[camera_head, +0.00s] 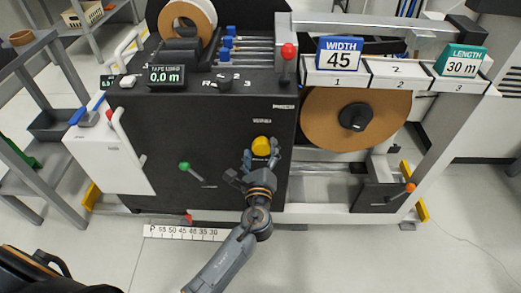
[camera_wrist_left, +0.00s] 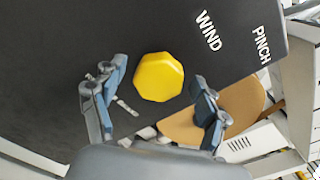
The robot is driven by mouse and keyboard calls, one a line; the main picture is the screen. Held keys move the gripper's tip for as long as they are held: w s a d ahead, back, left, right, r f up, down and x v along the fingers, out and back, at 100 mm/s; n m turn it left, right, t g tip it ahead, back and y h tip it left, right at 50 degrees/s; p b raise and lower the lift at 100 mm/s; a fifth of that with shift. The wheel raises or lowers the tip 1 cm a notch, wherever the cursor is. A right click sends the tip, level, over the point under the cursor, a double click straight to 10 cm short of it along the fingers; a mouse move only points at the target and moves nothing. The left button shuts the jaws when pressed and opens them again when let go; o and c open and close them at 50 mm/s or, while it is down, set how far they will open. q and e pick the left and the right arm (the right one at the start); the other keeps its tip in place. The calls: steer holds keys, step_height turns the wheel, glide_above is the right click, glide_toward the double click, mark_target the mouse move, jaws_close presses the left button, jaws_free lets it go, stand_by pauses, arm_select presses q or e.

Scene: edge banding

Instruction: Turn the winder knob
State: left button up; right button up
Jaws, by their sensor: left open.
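The winder knob (camera_head: 261,146) is a yellow, many-sided knob on the machine's black front panel. It also shows in the left wrist view (camera_wrist_left: 158,77), below the word WIND. My left gripper (camera_head: 260,160) is just below and in front of the knob in the head view. In the left wrist view my left gripper (camera_wrist_left: 155,95) is open, with one finger on each side of the knob and gaps between the fingers and the knob. I cannot tell how near the fingertips are to the panel. My right gripper does not show.
A green-knobbed lever (camera_head: 185,166) is left of the yellow knob. A red-knobbed lever (camera_head: 289,51) stands above it. A large brown roll (camera_head: 345,110) is to the right, with an orange-knobbed handle (camera_head: 410,187) lower right. A white scale (camera_head: 187,232) runs along the bottom.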

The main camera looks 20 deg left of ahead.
arm_select(q)
steer(key=v, duration=1.1)
steer(key=shift+s, duration=0.35)
steer(key=shift+d, duration=0.1)
